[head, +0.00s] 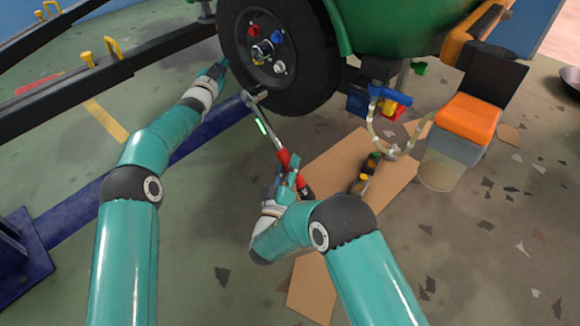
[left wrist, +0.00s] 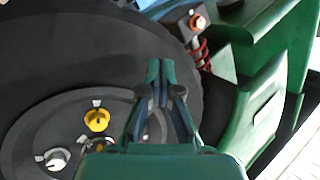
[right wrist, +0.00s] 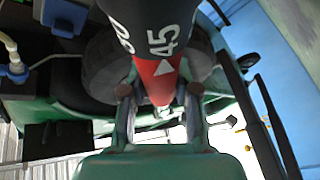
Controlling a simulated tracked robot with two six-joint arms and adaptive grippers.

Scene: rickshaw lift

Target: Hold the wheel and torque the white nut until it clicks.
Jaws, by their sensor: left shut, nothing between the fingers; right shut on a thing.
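The black wheel (head: 300,65) stands upright under the green body. Its hub carries a white nut (head: 279,67), a red nut (head: 278,35) and a blue nut (head: 254,30). The left wrist view shows a white nut (left wrist: 57,158) and a yellow nut (left wrist: 97,120). My left gripper (head: 219,69) is shut and empty at the tyre's left edge; contact is unclear. My right gripper (head: 292,172) is shut on the red handle of the torque wrench (head: 271,133). The wrench head is at the tyre's lower-left edge, apart from the white nut. The handle also shows in the right wrist view (right wrist: 158,75).
A dark blue beam (head: 190,145) runs under my left arm. An orange-lidded clear bin (head: 455,145) stands at right. Black shafts (head: 150,60) extend left.

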